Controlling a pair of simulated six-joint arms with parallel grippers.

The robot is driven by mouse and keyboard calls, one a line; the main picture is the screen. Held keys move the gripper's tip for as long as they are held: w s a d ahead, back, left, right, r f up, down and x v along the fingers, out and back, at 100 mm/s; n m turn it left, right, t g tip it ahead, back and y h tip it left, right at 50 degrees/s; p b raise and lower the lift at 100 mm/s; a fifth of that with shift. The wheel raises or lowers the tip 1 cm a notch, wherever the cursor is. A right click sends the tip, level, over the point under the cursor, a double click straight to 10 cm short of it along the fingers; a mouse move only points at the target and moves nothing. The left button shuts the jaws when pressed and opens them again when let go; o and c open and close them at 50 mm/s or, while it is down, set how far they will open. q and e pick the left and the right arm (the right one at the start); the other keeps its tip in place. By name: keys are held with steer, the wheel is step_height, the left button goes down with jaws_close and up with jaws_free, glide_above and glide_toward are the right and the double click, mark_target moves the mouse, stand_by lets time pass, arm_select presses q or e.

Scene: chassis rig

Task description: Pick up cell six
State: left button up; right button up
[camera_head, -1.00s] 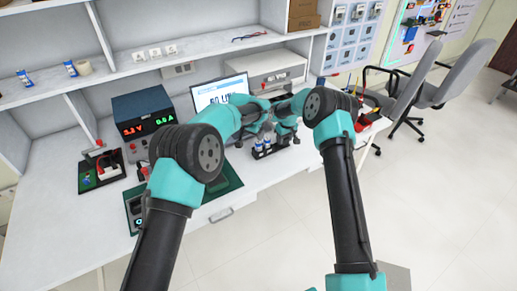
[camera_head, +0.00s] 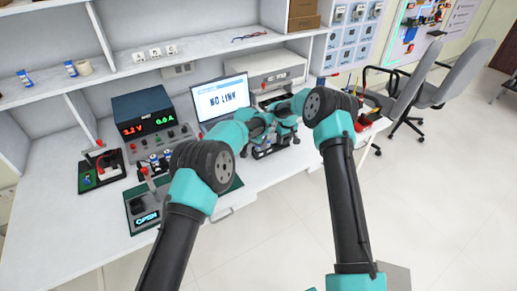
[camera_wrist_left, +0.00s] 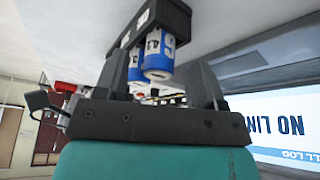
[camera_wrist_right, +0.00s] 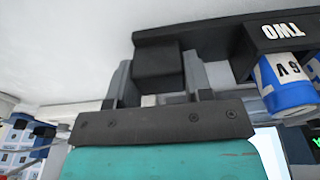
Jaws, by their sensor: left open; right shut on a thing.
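A black holder (camera_wrist_right: 200,33) marked TWO carries blue-and-white cells. In the right wrist view, one cell (camera_wrist_right: 285,85) shows a marking like "6 V". The holder (camera_wrist_left: 165,15) also shows in the left wrist view with two cells, the nearer one (camera_wrist_left: 158,55) bearing a large digit that I cannot read surely. My right gripper (camera_wrist_right: 155,85) is shut on a black block at the holder's end. My left gripper (camera_wrist_left: 160,85) is open, with the cells above and between its fingers, and does not grip them. In the head view the arms partly hide the holder (camera_head: 266,152).
A laptop (camera_head: 220,98) reading NO LINK stands behind my arms. A red-and-black device (camera_head: 102,165) lies farther left. Shelves (camera_head: 150,65) rise behind.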

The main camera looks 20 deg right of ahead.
arm_select(q)
steer(key=shift+x, duration=0.95)
arm_select(e)
steer(key=shift+f, duration=0.1)
arm_select(q)
steer(key=shift+c, duration=0.4)
steer(key=c, duration=1)
steer(key=shift+o, duration=0.2)
steer(key=shift+r, duration=0.15)
step_height(320, 180, up, 10)
steer(key=shift+f, duration=0.15)
step_height(320, 180, up, 8)
stand_by(1.4)
stand_by(0.4)
